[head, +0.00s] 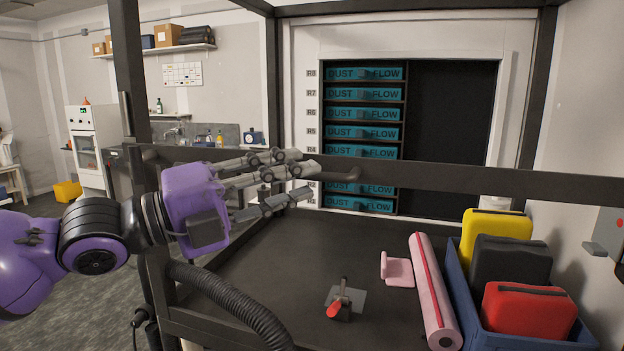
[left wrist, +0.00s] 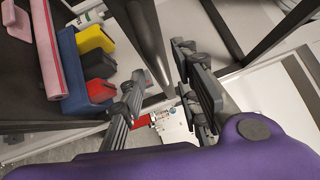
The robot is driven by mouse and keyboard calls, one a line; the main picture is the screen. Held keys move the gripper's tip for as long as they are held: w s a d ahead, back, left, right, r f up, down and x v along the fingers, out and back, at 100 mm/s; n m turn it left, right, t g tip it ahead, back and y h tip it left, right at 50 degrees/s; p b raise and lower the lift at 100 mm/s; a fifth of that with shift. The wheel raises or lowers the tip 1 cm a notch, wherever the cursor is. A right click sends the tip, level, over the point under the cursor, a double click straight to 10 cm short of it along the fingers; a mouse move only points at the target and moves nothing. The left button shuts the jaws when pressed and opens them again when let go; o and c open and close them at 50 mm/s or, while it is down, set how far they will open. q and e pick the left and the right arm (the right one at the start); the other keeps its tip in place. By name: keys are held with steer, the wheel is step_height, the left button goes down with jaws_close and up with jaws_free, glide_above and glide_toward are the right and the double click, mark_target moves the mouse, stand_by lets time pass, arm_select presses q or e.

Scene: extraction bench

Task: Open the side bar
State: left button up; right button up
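The side bar (head: 440,180) is a dark horizontal rail that runs across the front of the bench frame. It spans from the left post to the right edge of the head view. A small dark handle (head: 350,174) sticks out from it just right of my left fingertips. My left gripper (head: 303,174) has its grey fingers spread and points right along the bar, near the handle. In the left wrist view the open fingers (left wrist: 158,98) have a dark bar (left wrist: 150,42) just beyond the gap between them. Contact with the handle cannot be told. My right gripper is not in view.
Behind the bar is a rack of teal DUST FLOW drawers (head: 363,115). On the bench lie a red-handled clamp (head: 340,303), a pink bracket (head: 397,270), a pink roll (head: 434,290) and a blue crate (head: 458,300) with yellow, black and red cases. A ribbed hose (head: 235,303) curves below my left arm.

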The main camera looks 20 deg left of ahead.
mark_target(358, 175)
arm_select(q)
steer(key=shift+x, duration=1.45)
jaws_close()
